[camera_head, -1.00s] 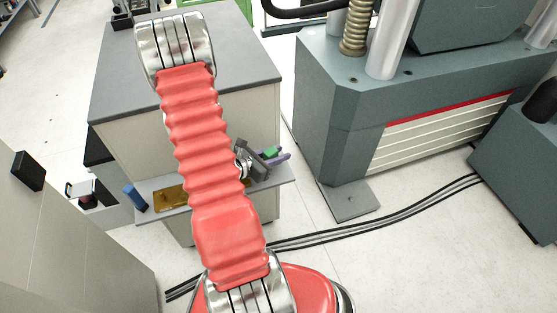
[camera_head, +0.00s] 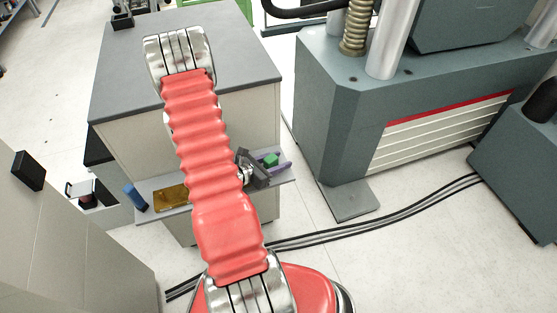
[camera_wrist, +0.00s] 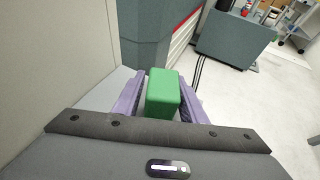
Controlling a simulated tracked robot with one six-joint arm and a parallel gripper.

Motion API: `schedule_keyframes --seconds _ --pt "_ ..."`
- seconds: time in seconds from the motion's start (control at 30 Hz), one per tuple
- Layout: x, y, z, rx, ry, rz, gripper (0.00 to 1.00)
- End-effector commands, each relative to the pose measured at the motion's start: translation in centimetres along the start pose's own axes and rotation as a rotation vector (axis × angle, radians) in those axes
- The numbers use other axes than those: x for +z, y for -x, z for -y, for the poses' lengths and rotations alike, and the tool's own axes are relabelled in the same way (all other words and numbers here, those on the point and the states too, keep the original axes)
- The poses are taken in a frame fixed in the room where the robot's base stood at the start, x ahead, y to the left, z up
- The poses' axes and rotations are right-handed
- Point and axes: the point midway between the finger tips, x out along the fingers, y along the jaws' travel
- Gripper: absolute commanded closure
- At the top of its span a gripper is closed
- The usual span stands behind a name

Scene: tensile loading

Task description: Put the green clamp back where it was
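The green clamp (camera_head: 271,160) is a small green block at the right end of the low shelf on the cabinet's side. In the wrist view the green clamp (camera_wrist: 163,94) is between the two purple fingers of my gripper (camera_wrist: 162,82). My gripper (camera_head: 278,164) appears shut on it, with the fingers along its left and right sides. A thin strip shows beside the clamp on the left, so the finger contact there is not clear. Whether the clamp's underside touches the shelf is hidden.
The grey shelf (camera_head: 215,193) also holds a yellow-brown tray (camera_head: 171,197), partly behind my arm, and a blue cylinder (camera_head: 135,198) at its left end. The grey cabinet top (camera_head: 245,75) is above. The large testing machine (camera_head: 335,110) stands close on the right. Black cables (camera_head: 390,220) cross the floor.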

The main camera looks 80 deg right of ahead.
Motion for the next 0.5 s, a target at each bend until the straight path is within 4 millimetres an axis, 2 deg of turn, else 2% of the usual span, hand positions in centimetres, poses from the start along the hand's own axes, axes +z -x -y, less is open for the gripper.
schedule_keyframes --seconds 0.4,0.5 --pt "0.18 0.09 -0.02 0.001 0.0 0.0 0.56" --pt "0.16 0.68 -0.1 0.003 0.001 0.0 0.56"
